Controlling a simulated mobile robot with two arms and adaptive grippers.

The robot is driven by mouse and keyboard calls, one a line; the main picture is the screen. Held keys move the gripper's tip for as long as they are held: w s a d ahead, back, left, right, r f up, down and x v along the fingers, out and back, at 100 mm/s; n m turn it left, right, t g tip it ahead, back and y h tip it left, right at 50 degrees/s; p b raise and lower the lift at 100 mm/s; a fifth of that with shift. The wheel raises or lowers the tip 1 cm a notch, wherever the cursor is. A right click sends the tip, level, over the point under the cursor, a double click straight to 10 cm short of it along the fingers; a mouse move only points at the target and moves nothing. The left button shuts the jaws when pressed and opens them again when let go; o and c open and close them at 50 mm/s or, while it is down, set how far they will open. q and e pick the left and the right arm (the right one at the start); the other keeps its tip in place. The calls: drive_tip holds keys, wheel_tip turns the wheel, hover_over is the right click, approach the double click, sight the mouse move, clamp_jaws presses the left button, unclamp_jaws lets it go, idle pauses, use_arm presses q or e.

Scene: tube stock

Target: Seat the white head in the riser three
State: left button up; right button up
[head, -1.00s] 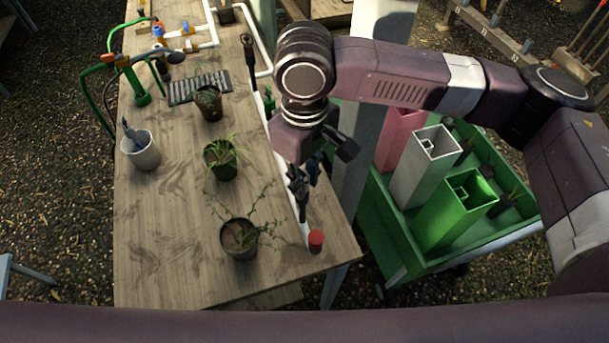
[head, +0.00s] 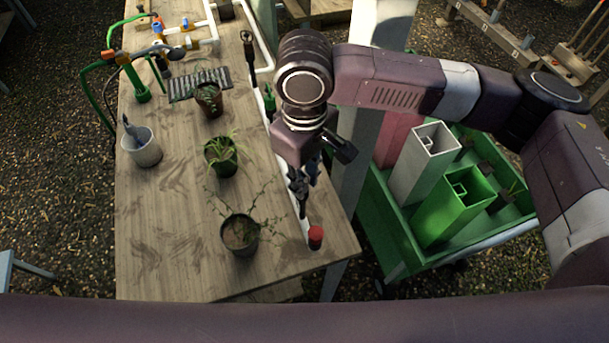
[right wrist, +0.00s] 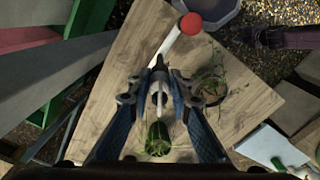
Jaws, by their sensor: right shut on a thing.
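My right gripper (head: 302,205) is over the right edge of the wooden table, above the near end of a white pipe (right wrist: 168,45). In the right wrist view its fingers (right wrist: 158,90) are shut on a small dark and pale head (right wrist: 158,87). The fingers hide much of it, so I cannot tell its full shape or whether it touches a riser. The pipe ends in a red cap (head: 316,236), which also shows in the right wrist view (right wrist: 191,23). Farther back a green fitting (head: 269,101) and a dark one (head: 248,45) stand along the pipe. My left gripper is out of view.
Potted plants (head: 240,234) (head: 221,157) (head: 208,100) stand left of the pipe on the table (head: 165,250). A pale pot (head: 142,150) is at the left edge. A green cart (head: 400,240) with square tubes stands to the right, beyond a grey post (head: 352,165).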

drive_tip(key=shift+f, duration=0.1)
idle(0.3)
drive_tip(key=o, duration=0.9)
wheel_tip(320, 180, up, 12)
